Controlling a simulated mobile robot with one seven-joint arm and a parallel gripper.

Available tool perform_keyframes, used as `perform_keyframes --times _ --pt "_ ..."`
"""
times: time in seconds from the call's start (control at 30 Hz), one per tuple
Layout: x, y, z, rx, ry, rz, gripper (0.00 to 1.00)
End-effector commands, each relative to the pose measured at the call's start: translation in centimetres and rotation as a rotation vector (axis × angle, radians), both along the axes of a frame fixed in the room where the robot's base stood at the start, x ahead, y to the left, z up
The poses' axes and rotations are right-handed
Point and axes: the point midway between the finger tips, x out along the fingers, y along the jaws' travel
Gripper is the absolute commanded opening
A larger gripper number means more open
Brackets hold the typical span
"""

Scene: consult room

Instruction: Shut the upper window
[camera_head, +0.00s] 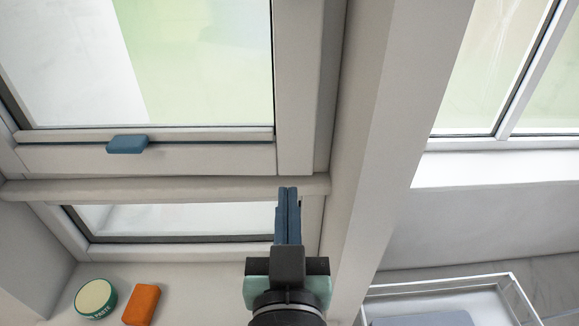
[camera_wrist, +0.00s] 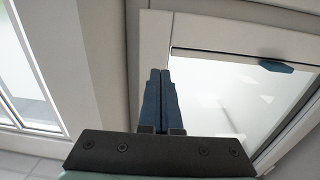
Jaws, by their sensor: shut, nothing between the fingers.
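The upper window (camera_head: 200,155) has a pale frame around a large pane and fills the upper left of the head view. A blue handle (camera_head: 127,144) sits on its bottom rail, and a blue piece like it shows at the upper right of the wrist view (camera_wrist: 276,65). I cannot tell how far the window stands open. My gripper (camera_head: 289,190) has its dark blue fingers together and empty. In the head view the fingertips overlap the rounded bar below the window, to the right of the handle and apart from it. The fingertips also show in the wrist view (camera_wrist: 160,72).
A lower pane (camera_head: 165,217) lies below the bar (camera_head: 150,188). A round green tin (camera_head: 95,298) and an orange block (camera_head: 141,304) rest on the sill. A clear-walled tray (camera_head: 510,290) is at the lower right. A broad post (camera_head: 395,130) stands right of the window.

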Motion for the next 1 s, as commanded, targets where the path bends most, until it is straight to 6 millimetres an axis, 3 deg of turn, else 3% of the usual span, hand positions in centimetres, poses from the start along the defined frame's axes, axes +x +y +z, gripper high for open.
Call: perform_keyframes --times 0.17,0.27,0.6,1.0 --pt "1.0 -0.2 -0.4 -0.004 -0.006 -0.005 0.00" --pt "3.0 -0.3 0.5 -0.003 0.001 -0.007 0.00" --pt "8.4 -0.5 0.4 -0.002 0.002 -0.005 0.00" --pt "10.0 -0.6 0.1 -0.001 0.000 -0.005 0.00"
